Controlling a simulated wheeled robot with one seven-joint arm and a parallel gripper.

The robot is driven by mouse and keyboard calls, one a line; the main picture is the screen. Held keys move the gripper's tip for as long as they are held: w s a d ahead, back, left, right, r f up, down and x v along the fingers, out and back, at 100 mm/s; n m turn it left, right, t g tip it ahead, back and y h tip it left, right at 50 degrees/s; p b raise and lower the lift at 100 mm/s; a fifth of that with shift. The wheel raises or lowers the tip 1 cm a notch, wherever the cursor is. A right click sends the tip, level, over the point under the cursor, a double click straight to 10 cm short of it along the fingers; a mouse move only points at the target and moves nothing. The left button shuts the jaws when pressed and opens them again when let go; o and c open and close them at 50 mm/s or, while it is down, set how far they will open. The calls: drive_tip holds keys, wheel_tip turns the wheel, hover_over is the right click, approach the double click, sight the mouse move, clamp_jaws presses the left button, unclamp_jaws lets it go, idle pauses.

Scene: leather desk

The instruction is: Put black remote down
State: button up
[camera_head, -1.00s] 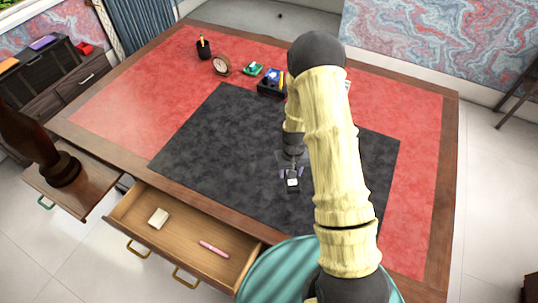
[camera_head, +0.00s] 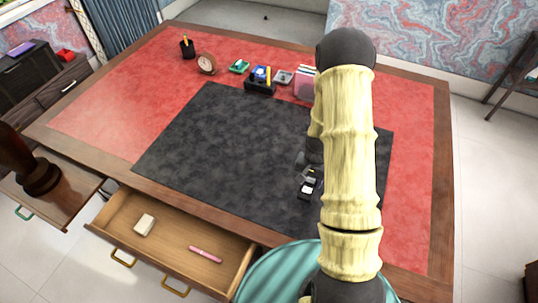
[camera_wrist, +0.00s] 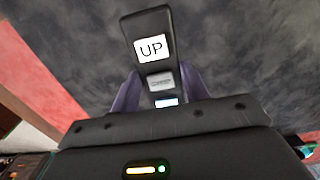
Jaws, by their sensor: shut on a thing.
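The black remote (camera_wrist: 149,22) is between the two purple fingers of my gripper (camera_wrist: 160,92) in the wrist view. It has a white "UP" label and smaller light labels below it. In the head view, the remote (camera_head: 304,191) shows beside my arm, over the right part of the dark desk mat (camera_head: 215,140). My gripper (camera_head: 308,178) is shut on it and partly hidden by my arm. I cannot tell whether the remote touches the mat.
An open drawer (camera_head: 170,238) at the front holds a white block (camera_head: 144,225) and a pink pen-like item (camera_head: 205,254). A black organizer (camera_head: 260,86), a clock (camera_head: 206,63) and a pen cup (camera_head: 187,48) stand at the back. The mat's left and middle are clear.

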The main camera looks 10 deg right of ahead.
idle(0.3)
drive_tip(key=shift+w+f+p, duration=0.1)
drive_tip(key=shift+f+p, duration=0.8)
drive_tip(key=shift+f, duration=1.95)
drive_tip(key=shift+f, duration=0.1)
drive_tip(key=shift+f+p, duration=0.65)
drive_tip(key=shift+f, duration=1.35)
drive_tip(key=shift+f, duration=0.15)
drive_tip(key=o, duration=1.1)
drive_tip(key=shift+c, duration=0.2)
